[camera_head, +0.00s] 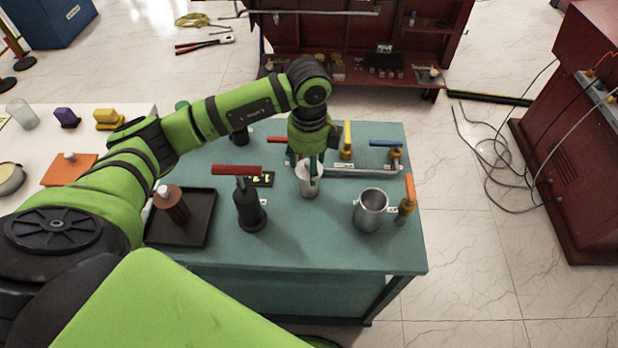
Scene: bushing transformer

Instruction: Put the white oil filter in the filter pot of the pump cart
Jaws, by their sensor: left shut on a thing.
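My left gripper (314,174) reaches down over the middle of the teal pump cart (310,258), with its fingers at the top of a pale cylinder that looks like the white oil filter (309,188). It is shut on this filter, which is upright. I cannot tell whether its bottom touches the cart top. A metal pot (371,208), open at the top, stands to the right and nearer; it looks like the filter pot. Its inside looks empty, though the bottom is hard to see. The filter is outside it. My right gripper is not in view.
A black hand pump (249,208) with a red handle stands left of the pot. A black tray (191,232) holds a brown bottle (172,204). An orange-handled valve (407,198) is close beside the pot; yellow (347,142) and blue (388,146) handles stand behind.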

